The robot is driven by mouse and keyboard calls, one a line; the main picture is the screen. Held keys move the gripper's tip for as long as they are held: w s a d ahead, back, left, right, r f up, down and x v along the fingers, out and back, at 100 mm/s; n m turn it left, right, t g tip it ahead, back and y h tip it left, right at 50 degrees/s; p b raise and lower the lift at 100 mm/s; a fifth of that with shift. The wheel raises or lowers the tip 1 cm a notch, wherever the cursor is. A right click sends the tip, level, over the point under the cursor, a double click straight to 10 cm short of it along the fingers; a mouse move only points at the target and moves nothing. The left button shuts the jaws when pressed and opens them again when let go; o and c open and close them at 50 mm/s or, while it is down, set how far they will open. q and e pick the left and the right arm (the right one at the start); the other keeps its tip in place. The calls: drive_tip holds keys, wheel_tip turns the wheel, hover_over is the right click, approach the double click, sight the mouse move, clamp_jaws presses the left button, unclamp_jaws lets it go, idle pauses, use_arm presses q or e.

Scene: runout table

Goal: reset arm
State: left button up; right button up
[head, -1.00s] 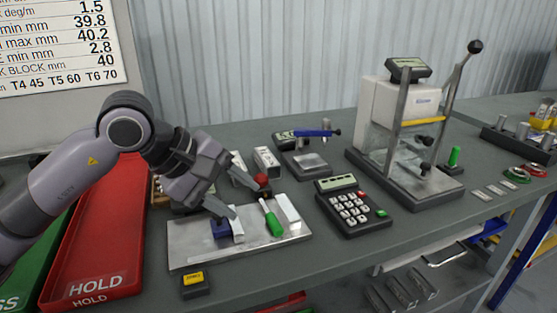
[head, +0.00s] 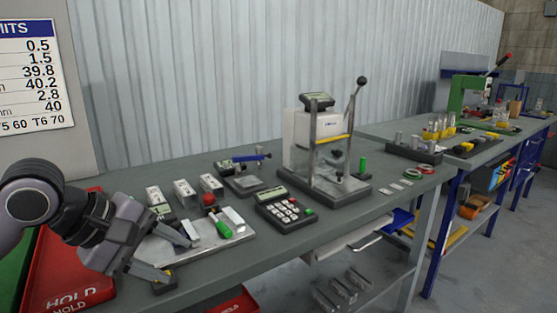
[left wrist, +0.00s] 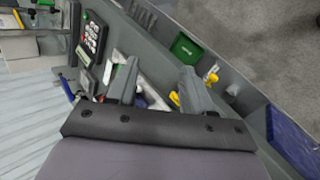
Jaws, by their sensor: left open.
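My left gripper (head: 172,254) is at the lower left of the head view, at the left part of a grey metal plate (head: 152,247) on the bench. Its two fingers are spread, and I see nothing between them. In the left wrist view the open fingers (left wrist: 156,88) point down toward the bench and its small parts. A small dark block with a yellow label (head: 165,284) is partly hidden by the lower finger. My right gripper is not in view.
A calculator-like keypad (head: 284,209) and a lever press (head: 318,150) stand to the right. A red HOLD tray (head: 75,275) lies left, behind my arm. Bench front right is fairly clear.

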use_arm(q)
drive_tip(key=s+d+n+g+h+p, duration=0.15)
drive_tip(key=s+d+n+h, duration=0.35)
drive_tip(key=d+n+h, duration=0.75)
drive_tip(key=w+a+f+n+t+y+p, duration=0.1)
drive_tip(key=a+f+n+t+y, duration=0.55)
drive_tip(key=n, duration=1.05)
drive_tip(key=w+a+f+n+t+y+p, duration=0.15)
drive_tip(key=a+f+n+t+y, duration=0.5)
drive_tip(key=n, duration=1.05)
drive_tip(key=s+a+f+n+g+y, duration=0.1)
drive_tip(key=s+f+n+g+y, duration=0.1)
drive_tip(key=s+f+n, duration=0.4)
drive_tip(key=s+a+f+n+g+y+p, duration=0.1)
drive_tip(key=s+f+n+g, duration=0.3)
drive_tip(key=f, duration=0.9)
drive_tip(key=s+n, duration=0.3)
drive_tip(key=s, duration=0.1)
drive_tip(key=shift+a+y, duration=0.35)
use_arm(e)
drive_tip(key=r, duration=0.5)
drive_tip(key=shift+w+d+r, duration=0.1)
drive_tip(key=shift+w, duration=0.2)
